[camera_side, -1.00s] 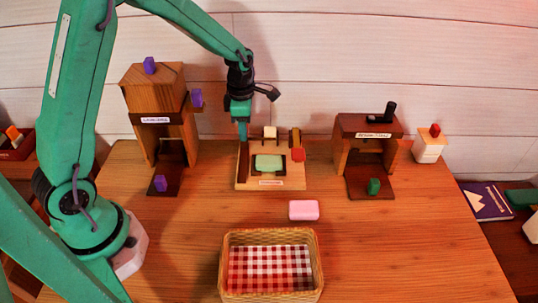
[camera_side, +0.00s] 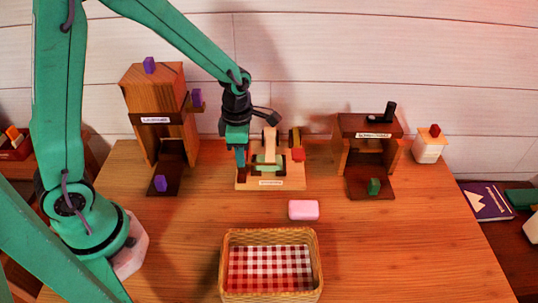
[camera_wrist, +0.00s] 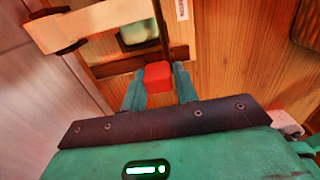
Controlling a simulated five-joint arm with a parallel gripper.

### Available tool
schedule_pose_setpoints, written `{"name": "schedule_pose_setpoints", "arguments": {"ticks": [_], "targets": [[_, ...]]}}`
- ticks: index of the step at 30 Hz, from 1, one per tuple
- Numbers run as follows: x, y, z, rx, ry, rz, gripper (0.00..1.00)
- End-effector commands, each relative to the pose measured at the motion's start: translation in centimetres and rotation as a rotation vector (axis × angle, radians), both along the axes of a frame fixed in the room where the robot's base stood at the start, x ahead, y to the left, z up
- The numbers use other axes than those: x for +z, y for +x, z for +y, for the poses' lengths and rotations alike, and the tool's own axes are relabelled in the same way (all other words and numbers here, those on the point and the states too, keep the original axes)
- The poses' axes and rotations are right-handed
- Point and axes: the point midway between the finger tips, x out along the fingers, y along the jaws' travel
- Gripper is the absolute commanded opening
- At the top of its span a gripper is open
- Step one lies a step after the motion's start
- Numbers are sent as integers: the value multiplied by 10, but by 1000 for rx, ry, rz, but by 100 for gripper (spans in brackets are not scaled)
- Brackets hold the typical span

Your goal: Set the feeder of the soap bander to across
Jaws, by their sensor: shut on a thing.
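The soap bander (camera_side: 293,181) is a light wooden board with a label at its front edge, at the middle back of the table. A green soap (camera_side: 260,168) sits on it, partly covered by a pale wooden strip (camera_side: 270,145) that reaches forward over it. The strip also shows in the wrist view (camera_wrist: 90,25). My gripper (camera_side: 240,163) is low at the board's left side. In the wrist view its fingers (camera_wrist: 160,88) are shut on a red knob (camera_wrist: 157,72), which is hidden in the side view. Another red knob (camera_side: 298,154) is at the board's right side.
A darker stand (camera_side: 368,124) with a green block is at the right. A pink soap (camera_side: 304,210) and a basket with a checked cloth (camera_side: 224,266) are in front.

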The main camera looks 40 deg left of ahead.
Motion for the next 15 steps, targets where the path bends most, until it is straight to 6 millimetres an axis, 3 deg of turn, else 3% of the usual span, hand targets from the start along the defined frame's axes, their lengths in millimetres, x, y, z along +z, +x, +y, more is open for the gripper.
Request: {"name": "schedule_pose_setpoints", "arguments": {"ticks": [4,5,7,15], "targets": [[1,-1,-3,-7,1,1,0],[1,-1,-3,-8,0,1,36],[1,-1,-3,-7,0,1,49],[1,-1,-2,-5,0,3,49]]}}
